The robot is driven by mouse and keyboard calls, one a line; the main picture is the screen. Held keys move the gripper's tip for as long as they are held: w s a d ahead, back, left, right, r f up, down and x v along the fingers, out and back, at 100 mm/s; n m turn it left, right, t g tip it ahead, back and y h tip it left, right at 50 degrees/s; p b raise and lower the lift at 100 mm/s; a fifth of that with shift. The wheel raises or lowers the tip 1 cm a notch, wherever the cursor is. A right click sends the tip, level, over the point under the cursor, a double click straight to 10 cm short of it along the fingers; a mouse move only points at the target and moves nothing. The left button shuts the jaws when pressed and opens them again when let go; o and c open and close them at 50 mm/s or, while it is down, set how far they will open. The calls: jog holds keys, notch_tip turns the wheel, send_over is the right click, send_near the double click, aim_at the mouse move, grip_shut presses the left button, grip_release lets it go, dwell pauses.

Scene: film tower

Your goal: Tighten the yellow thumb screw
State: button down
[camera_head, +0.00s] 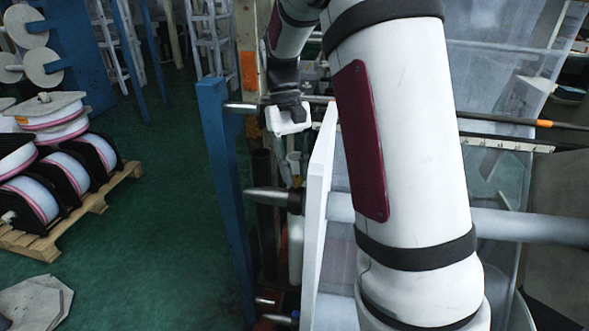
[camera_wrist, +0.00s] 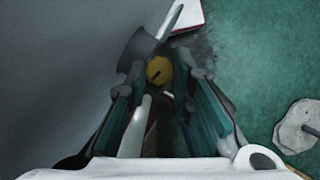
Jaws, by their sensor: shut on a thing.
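The yellow thumb screw (camera_wrist: 159,70) shows as a round yellow knob with a dark slot-like mark, between the fingertips of my gripper (camera_wrist: 161,78) in the wrist view. The dark fingers close in on it from left and right and are shut on it. In the head view my gripper (camera_head: 288,112) is at the top middle, beside the bar at the blue post. The thumb screw cannot be made out there. How far the screw is turned in cannot be told.
A blue post (camera_head: 222,180) stands left of my gripper. A white panel (camera_head: 317,205) stands close on its right, with bars crossing. A pallet (camera_head: 75,215) with film reels (camera_head: 70,165) lies at the left. Green floor (camera_head: 165,240) between is clear.

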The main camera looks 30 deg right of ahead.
dwell(0.4)
jog(key=c, duration=1.4)
grip_release()
jog(key=v, duration=1.2)
